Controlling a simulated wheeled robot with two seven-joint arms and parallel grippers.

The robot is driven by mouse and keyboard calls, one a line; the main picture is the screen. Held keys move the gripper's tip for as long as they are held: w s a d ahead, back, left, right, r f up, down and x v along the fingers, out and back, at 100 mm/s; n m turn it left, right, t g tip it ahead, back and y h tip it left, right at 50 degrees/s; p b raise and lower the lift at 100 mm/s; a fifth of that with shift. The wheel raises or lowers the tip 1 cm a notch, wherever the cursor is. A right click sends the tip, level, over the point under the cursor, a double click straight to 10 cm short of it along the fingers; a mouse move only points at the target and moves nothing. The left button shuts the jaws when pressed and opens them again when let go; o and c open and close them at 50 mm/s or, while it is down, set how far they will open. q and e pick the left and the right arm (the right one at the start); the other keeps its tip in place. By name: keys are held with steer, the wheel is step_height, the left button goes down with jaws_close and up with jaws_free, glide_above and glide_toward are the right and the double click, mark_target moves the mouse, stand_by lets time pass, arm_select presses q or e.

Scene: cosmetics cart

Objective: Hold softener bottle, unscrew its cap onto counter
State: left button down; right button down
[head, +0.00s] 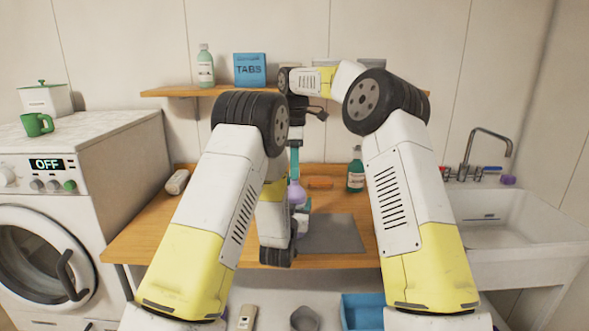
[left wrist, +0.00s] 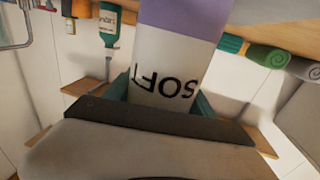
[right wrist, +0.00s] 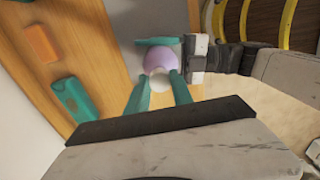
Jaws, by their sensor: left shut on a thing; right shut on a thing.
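The softener bottle (head: 297,192) is lilac with a white label, and its SOFT lettering shows upside down in the left wrist view (left wrist: 178,55). My left gripper (left wrist: 162,98) is shut on the bottle's body, a teal finger on each side. My right gripper (right wrist: 158,88) points down from above and is shut on the pale cap (right wrist: 158,80) at the bottle's top. In the right wrist view, the lilac bottle shoulder (right wrist: 160,60) shows just beyond the cap. I cannot tell whether the cap is still seated. My arms partly hide the bottle in the head view.
The wooden counter (head: 140,237) has a grey mat (head: 335,235) with free room right of the bottle. A green bottle (head: 355,175) and an orange item (head: 320,183) stand behind. A shelf (head: 170,92) is above; a sink (head: 500,220) is right.

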steer(key=shift+r, duration=1.95)
arm_select(q)
steer(key=shift+c, duration=1.2)
jaws_free()
